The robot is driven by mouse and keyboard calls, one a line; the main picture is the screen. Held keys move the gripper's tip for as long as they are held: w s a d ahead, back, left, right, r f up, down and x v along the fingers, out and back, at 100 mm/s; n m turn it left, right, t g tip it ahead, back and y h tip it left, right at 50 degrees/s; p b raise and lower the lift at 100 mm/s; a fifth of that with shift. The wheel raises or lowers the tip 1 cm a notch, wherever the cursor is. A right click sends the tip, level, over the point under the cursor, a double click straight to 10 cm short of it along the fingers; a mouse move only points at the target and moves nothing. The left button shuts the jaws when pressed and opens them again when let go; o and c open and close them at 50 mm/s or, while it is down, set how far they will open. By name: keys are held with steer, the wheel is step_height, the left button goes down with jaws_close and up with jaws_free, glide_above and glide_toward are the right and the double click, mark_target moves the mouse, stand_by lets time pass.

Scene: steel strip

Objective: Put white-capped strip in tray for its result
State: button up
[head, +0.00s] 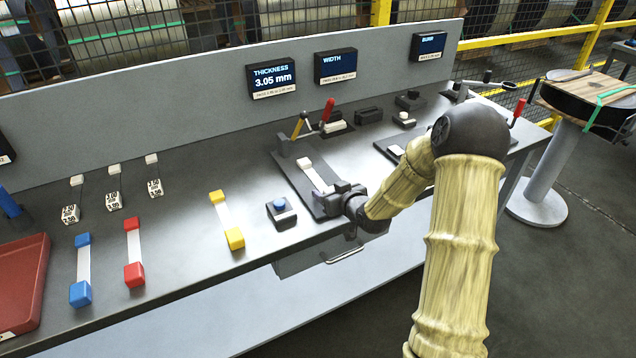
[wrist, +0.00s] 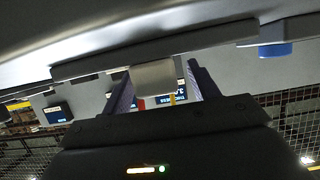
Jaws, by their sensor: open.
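The white-capped strip (head: 314,177) lies in a dark fixture (head: 290,166) on the bench, below the THICKNESS display (head: 273,75), which reads 3.05 mm. Its far white cap (head: 304,163) shows in the head view; its near end is mostly hidden by my gripper (head: 338,191). In the wrist view a white cap (wrist: 155,78) sits between the fingers of my gripper (wrist: 162,88), which are apart with gaps beside the cap. A red tray (head: 38,262) stands at the far left of the bench.
Blue-capped (head: 83,265), red-capped (head: 134,246) and yellow-capped (head: 226,214) strips lie on the bench. A blue button box (head: 281,213) stands left of the fixture. A red-handled lever (head: 328,109) rises behind it. WIDTH (head: 335,66) and BURR (head: 428,46) displays are blank of readings.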

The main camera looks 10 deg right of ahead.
steer(key=shift+r, duration=0.1)
steer(key=c, duration=1.2)
steer(key=shift+r+p, duration=2.05)
steer(key=shift+r, duration=0.95)
steer(key=shift+c, duration=0.2)
steer(key=shift+d, duration=0.1)
steer(key=o, duration=0.4)
steer(key=c, duration=0.3)
steer(key=shift+s, duration=0.1)
